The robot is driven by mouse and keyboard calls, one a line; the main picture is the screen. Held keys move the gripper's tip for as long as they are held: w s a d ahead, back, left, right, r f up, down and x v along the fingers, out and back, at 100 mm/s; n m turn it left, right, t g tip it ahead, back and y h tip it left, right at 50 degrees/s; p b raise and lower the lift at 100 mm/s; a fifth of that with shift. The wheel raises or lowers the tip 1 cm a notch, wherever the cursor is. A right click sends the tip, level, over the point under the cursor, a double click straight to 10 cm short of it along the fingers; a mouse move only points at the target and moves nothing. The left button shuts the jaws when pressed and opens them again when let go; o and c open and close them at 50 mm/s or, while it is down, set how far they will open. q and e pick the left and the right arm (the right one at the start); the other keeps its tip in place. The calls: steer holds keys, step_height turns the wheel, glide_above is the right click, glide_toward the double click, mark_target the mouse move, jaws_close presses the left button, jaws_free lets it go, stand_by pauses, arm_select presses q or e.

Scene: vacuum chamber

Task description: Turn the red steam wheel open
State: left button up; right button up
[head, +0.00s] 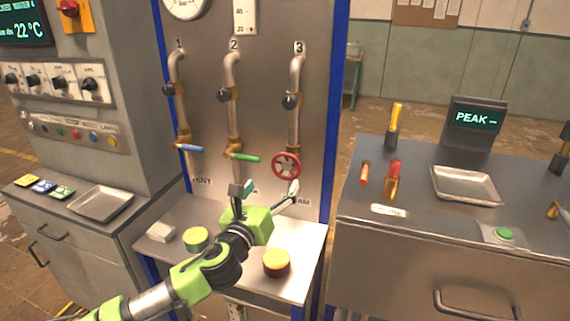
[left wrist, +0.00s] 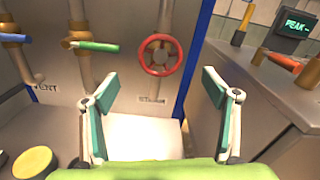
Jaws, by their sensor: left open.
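The red steam wheel (head: 286,166) is a spoked handwheel low on pipe 3 of the grey panel, above a label partly reading "AM". In the left wrist view the red wheel (left wrist: 160,55) shows ahead, between and beyond the fingertips. My left gripper (head: 266,191) is open and empty, below and in front of the wheel, apart from it. Its two fingers (left wrist: 159,90) stand wide apart in the left wrist view. My right gripper is in neither view.
A green lever (head: 243,157) and a blue lever (head: 190,148) sit on the pipes left of the wheel. Yellow-topped round items (head: 277,262) and a white block (head: 160,232) stand on the shelf below. A grey bench (head: 400,245) with tools stands close on the right.

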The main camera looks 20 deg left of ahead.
mark_target(285, 166)
arm_select(q)
steer(key=w+p, duration=0.1)
steer(key=w, duration=0.9)
steer(key=shift+w+d+p, duration=0.2)
steer(key=shift+w+p, duration=0.15)
steer(key=shift+w, duration=0.7)
steer(key=c, duration=1.1)
